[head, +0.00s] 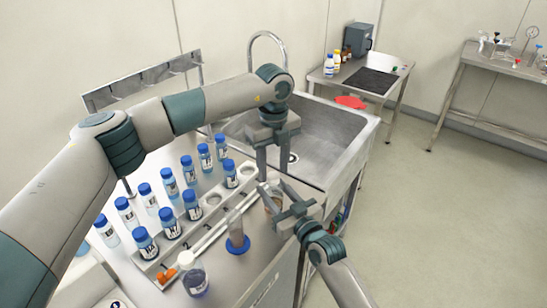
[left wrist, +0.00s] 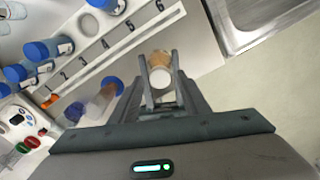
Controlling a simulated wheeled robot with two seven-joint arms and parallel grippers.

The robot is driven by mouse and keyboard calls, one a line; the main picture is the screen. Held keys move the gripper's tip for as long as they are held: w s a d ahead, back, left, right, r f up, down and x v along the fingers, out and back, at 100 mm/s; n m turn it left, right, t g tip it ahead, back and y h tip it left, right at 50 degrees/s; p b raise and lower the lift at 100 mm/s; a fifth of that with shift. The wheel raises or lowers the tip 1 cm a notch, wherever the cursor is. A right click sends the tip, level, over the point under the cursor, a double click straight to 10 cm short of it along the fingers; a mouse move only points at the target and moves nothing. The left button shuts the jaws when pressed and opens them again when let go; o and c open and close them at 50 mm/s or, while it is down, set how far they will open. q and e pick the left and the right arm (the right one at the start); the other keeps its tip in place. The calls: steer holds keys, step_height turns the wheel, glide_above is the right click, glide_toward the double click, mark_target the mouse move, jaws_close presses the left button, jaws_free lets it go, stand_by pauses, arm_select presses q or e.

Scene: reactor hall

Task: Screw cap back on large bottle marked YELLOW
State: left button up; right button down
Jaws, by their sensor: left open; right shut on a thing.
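A tan bottle-like thing (head: 272,204) is at the bench edge, partly hidden by my grippers. My right gripper (head: 271,187) comes in from the lower right and is shut on it. My left gripper (head: 275,178) points down, open, just above the right gripper. In the left wrist view the tan thing (left wrist: 160,59) shows between grey fingers, with a white round part beside it. No YELLOW marking is readable on it. I cannot tell which part is the cap.
Several blue-capped bottles (head: 169,222) stand in and behind a numbered rack (head: 214,220). A cylinder with a blue foot (head: 238,242) stands in front. An orange piece (head: 165,276) lies nearby. The sink (head: 325,135) is at the right; a side table (head: 340,84) holds more bottles.

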arm_select(q)
steer(key=shift+f, duration=0.5)
jaws_close()
steer(key=m, duration=0.5)
steer(key=shift+m, duration=0.4)
steer(key=m, duration=0.4)
steer(key=shift+m, duration=0.3)
steer(key=m, duration=1.4)
steer(key=shift+o, duration=0.7)
jaws_free()
